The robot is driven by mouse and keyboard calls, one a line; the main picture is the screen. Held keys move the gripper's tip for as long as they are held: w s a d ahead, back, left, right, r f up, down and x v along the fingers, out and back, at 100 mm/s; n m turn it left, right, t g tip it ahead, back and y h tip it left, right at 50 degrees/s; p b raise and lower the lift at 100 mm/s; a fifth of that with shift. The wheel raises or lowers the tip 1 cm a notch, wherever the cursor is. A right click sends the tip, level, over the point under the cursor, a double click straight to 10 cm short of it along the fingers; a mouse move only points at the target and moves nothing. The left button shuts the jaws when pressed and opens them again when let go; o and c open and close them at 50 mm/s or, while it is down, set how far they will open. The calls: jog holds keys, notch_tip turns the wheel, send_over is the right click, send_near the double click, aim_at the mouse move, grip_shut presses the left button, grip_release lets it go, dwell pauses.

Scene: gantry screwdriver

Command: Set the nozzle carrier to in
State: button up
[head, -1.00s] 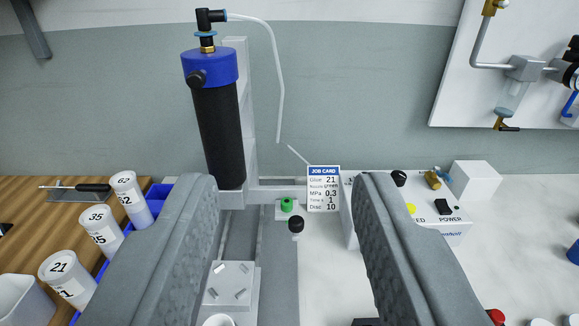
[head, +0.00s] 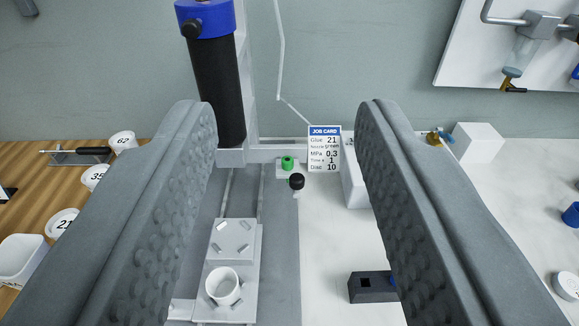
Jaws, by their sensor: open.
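My gripper (head: 288,125) is open and empty, its two grey padded fingers wide apart on either side of the view. Between them, beyond the fingertips, a green nozzle-like piece (head: 287,162) sits on a small white mount under the column's crossbar. A black round knob (head: 297,181) is just in front of it, at the edge of the grey base. Nearer, a light grey slotted plate (head: 232,240) lies on rails, with a white cup (head: 223,286) on its front part. I cannot tell for sure which of these parts is the nozzle carrier.
A black cylinder with a blue cap (head: 215,75) stands on the column at the back. A job card (head: 324,150) stands right of the green piece. A black block (head: 370,287) lies at the right. Several white numbered containers (head: 62,223) stand at the left.

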aim_at(289, 171)
jog(key=shift+c, duration=0.2)
jog(key=c, duration=0.4)
jog(key=shift+w+d, duration=0.1)
jog(key=shift+w, duration=0.25)
jog(key=c, duration=0.3)
jog(key=w+d+f+m+g, duration=0.1)
jog(key=w+f+m+g, duration=0.1)
jog(key=w+g, duration=0.1)
jog(key=w+d+f+m+g, duration=0.2)
jog(key=w+g, duration=0.1)
jog(key=w, duration=0.3)
jog(key=w+d+f+m+g, duration=0.1)
jog(key=w+m+g, duration=0.2)
jog(key=w, duration=0.2)
jog(key=shift+d+f, duration=0.3)
jog(key=shift+f, duration=0.1)
grip_shut()
jog(key=w+d+f+m+g+y, duration=0.4)
jog(key=w+d+f+m+g, duration=0.25)
jog(key=w+g, duration=0.35)
jog(key=s+a+f, duration=0.2)
jog(key=a+f, duration=0.4)
jog(key=f, duration=0.3)
jog(key=shift+a+m, duration=0.3)
jog(key=shift+m, duration=0.15)
